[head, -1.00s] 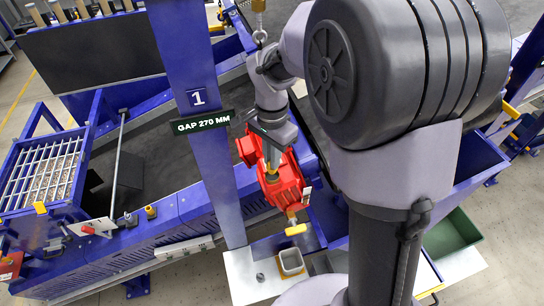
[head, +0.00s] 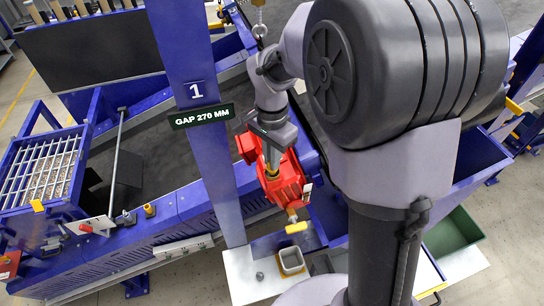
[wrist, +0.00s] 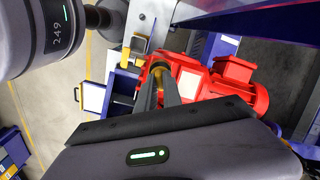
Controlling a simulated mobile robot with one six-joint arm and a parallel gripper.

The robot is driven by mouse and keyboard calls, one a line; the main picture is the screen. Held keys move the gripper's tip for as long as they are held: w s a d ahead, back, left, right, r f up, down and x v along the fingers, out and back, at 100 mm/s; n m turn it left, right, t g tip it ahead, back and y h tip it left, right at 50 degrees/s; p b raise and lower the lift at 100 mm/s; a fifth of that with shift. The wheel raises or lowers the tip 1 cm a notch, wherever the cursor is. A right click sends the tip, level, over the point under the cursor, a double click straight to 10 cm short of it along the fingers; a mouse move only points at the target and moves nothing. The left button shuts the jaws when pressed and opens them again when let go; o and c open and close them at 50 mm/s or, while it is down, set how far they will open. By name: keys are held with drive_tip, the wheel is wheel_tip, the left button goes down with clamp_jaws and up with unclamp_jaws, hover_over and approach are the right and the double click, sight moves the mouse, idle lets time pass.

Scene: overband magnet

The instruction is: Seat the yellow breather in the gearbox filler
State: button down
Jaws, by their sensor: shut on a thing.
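The red gearbox and motor unit (head: 284,184) sits beside the blue conveyor frame; it also shows in the wrist view (wrist: 232,88). My gripper (head: 272,168) points down over the gearbox. In the wrist view its dark fingers (wrist: 162,88) are close together, with their tips at the near part of the red housing. A small amber-yellow piece (wrist: 187,82), which looks like the breather, shows at the fingertips. The fingers hide most of it. The filler opening is hidden, so I cannot tell whether the breather is in it.
A yellow bar-shaped part (head: 296,228) sticks out below the gearbox. A pale shelf (head: 240,284) with a small square cup (head: 291,262) stands in front. A blue post (head: 200,130) with a gap sign (head: 202,117) rises left of my gripper. A chain (head: 260,22) hangs above.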

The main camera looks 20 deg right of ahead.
drive_tip(key=shift+f, duration=0.4)
drive_tip(key=c, duration=1.4)
unclamp_jaws()
drive_tip(key=shift+c, duration=0.2)
drive_tip(key=shift+r, duration=0.15)
wheel_tip(320, 180, up, 12)
drive_tip(key=s+a+f+n+t+b, duration=0.1)
drive_tip(key=s+f+n+t+b, duration=0.1)
drive_tip(key=s+f+b, duration=0.4)
drive_tip(key=s+a+f+n+t+y+b, duration=0.1)
drive_tip(key=s+f+b, duration=0.5)
drive_tip(key=f+b, duration=1)
drive_tip(key=s+a+f+n+t+y+b, duration=0.1)
drive_tip(key=s+a+f+n+t+b, duration=0.1)
drive_tip(key=s+f+n+b, duration=0.2)
drive_tip(key=s+f+b, duration=0.3)
drive_tip(key=f+b, duration=0.4)
drive_tip(key=b, duration=0.1)
drive_tip(key=shift+n+t, duration=0.3)
drive_tip(key=shift+t, duration=0.1)
